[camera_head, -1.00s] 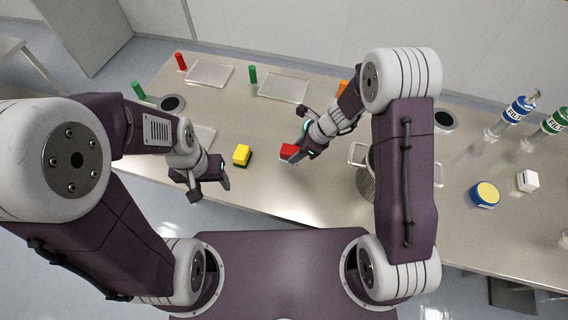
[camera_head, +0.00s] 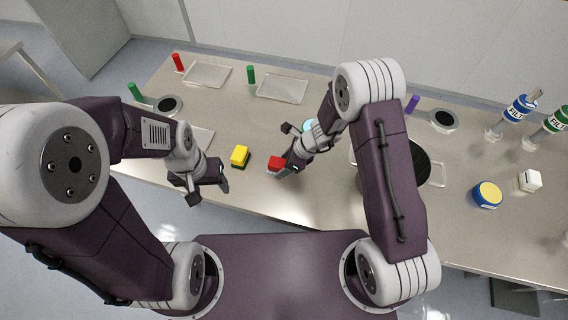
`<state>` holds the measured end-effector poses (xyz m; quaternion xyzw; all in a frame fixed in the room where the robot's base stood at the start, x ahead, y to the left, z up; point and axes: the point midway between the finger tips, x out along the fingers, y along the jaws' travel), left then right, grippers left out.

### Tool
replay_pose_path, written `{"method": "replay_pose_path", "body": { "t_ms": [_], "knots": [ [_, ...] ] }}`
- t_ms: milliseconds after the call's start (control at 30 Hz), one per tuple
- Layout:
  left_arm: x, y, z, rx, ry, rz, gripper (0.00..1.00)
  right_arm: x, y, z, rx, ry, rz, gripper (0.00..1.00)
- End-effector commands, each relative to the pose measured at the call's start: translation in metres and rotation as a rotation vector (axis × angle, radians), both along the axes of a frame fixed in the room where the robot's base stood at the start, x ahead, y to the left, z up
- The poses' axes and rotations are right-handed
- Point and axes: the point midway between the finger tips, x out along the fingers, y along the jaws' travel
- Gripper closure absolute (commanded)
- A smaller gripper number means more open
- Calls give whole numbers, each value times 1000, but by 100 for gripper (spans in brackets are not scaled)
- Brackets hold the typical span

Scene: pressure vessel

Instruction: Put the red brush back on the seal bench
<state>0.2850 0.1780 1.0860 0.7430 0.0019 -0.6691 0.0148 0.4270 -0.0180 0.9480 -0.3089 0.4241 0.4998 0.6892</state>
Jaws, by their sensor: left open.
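The red brush (camera_head: 276,163) shows as a red block at the fingertips of my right gripper (camera_head: 283,170), which is shut on it over the front part of the bench. Part of the brush is hidden by the fingers, and I cannot tell whether it touches the bench top. The long metal-topped bench (camera_head: 310,205) spans the view; I take it as the seal bench. My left gripper (camera_head: 210,188) is open and empty near the bench's front edge, left of the yellow brush-like block (camera_head: 240,155).
A dark round pot with handles (camera_head: 437,175) is partly hidden behind my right arm. A blue-yellow tin (camera_head: 487,194) and white box (camera_head: 529,181) are right.

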Motion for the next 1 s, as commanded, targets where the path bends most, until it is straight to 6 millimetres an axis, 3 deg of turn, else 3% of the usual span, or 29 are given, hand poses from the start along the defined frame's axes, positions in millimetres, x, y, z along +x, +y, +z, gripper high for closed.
{"method": "replay_pose_path", "body": {
  "t_ms": [267,700,1000],
  "knots": [
    [0,0,2,0,0,0,39,0,-2,7,1,-2,-2,39],
    [0,0,22,0,0,0,39,-14,-45,97,2,-3,-1,39],
    [0,0,23,0,0,0,39,-17,-51,108,2,-1,0,39]
  ]
}}
